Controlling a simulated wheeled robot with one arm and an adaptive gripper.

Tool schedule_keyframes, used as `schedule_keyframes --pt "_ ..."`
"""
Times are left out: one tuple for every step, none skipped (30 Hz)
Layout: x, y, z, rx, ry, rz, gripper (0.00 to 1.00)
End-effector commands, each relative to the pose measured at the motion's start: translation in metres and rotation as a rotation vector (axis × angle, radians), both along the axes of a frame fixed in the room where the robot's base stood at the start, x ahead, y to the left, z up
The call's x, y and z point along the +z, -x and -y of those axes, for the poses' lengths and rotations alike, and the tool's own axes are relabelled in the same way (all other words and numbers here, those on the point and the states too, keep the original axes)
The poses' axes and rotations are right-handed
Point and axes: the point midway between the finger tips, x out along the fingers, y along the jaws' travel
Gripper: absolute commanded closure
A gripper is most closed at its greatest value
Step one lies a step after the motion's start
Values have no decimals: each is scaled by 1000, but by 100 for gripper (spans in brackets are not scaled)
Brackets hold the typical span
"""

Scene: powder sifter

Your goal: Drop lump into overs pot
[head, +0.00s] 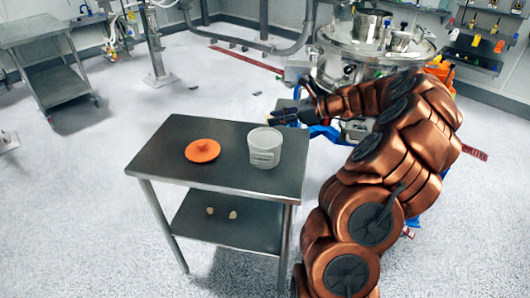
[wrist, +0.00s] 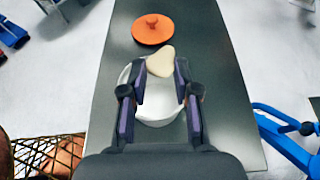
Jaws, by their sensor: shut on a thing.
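My gripper (head: 274,117) is shut on a pale cream lump (wrist: 160,62), held between its two fingertips (wrist: 160,70). The white pot (head: 264,148) stands upright on the upper top of the grey metal table, open, with a label on its side. In the wrist view the pot (wrist: 156,120) is below and between my fingers, and the lump overlaps its far rim. In the head view my gripper is above the pot, apart from it. The lump is tiny at the fingertips there.
An orange lid (head: 202,150) with a knob lies on the table (head: 170,132), left of the pot. Two small pale lumps (head: 233,214) lie on its lower shelf. The steel sifter (head: 370,45) stands behind.

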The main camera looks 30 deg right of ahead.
Motion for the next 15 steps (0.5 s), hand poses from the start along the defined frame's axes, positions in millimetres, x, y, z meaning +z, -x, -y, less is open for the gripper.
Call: schedule_keyframes --pt "0 0 0 0 0 0 88" --pt "0 0 0 0 0 0 68" --pt "0 0 0 0 0 0 64" --pt "0 0 0 0 0 0 61" --pt "0 0 0 0 0 0 57" --pt "0 0 0 0 0 0 53" --pt "0 0 0 0 0 0 50" --pt "0 0 0 0 0 0 47" --pt "0 0 0 0 0 0 43" --pt "0 0 0 0 0 0 41" --pt "0 0 0 0 0 0 41" --pt "0 0 0 0 0 0 41" --pt "0 0 0 0 0 0 41" --pt "0 0 0 0 0 0 41" --pt "0 0 0 0 0 0 41"
